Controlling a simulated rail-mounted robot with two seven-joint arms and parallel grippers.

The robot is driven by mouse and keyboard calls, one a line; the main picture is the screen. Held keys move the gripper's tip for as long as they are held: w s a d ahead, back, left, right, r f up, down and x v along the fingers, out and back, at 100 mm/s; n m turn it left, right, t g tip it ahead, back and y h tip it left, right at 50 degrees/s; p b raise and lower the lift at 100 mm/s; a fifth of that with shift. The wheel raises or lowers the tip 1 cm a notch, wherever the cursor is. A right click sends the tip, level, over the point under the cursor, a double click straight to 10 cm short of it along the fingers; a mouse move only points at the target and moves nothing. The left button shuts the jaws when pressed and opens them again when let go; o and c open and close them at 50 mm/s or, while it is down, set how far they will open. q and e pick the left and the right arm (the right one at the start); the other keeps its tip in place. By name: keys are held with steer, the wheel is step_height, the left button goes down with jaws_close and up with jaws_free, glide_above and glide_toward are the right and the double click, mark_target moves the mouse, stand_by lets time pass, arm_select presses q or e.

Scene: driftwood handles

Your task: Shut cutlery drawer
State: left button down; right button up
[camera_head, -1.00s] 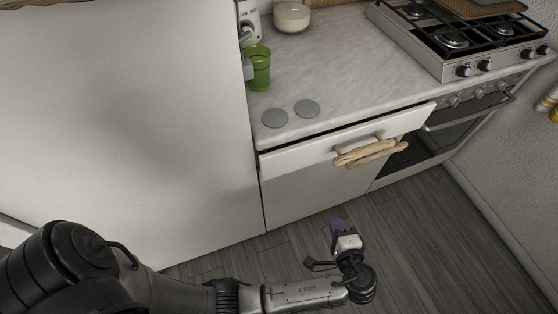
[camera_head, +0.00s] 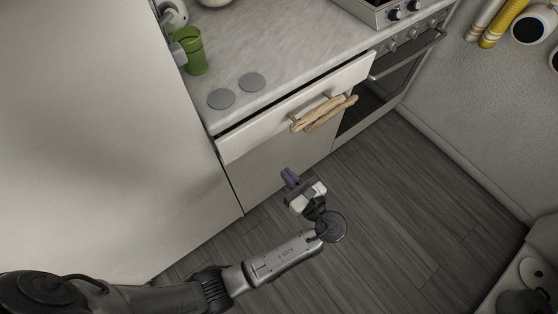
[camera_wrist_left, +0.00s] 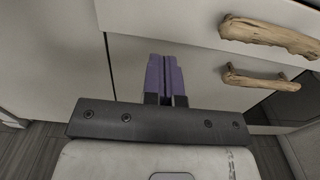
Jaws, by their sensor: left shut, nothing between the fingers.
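The cutlery drawer (camera_head: 262,125) is the white top drawer under the counter. It stands partly open, with a dark gap behind its front's top edge. Its driftwood handle (camera_head: 318,113) is on the front; this handle also shows at the upper right of the left wrist view (camera_wrist_left: 270,35). My left gripper (camera_head: 289,177), with purple fingers, is shut and empty. It is in front of the cabinet, below the drawer and apart from the handle in the head view. The fingers (camera_wrist_left: 165,78) point toward the pale fronts in the wrist view. My right gripper is not in view.
A second driftwood handle (camera_wrist_left: 260,78) sits below the drawer's handle. A tall white panel (camera_head: 90,120) stands left of the drawer, and an oven (camera_head: 385,80) right of it. A green cup (camera_head: 190,52) stands on the counter (camera_head: 275,40). The dark floor (camera_head: 400,215) in front is clear.

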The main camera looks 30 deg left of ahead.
mark_target(255, 137)
arm_select(q)
steer(key=b+x, duration=0.4)
steer(key=x, duration=0.7)
steer(key=shift+a+f, duration=0.15)
steer(key=shift+b+x, duration=0.3)
steer(key=shift+x, duration=0.55)
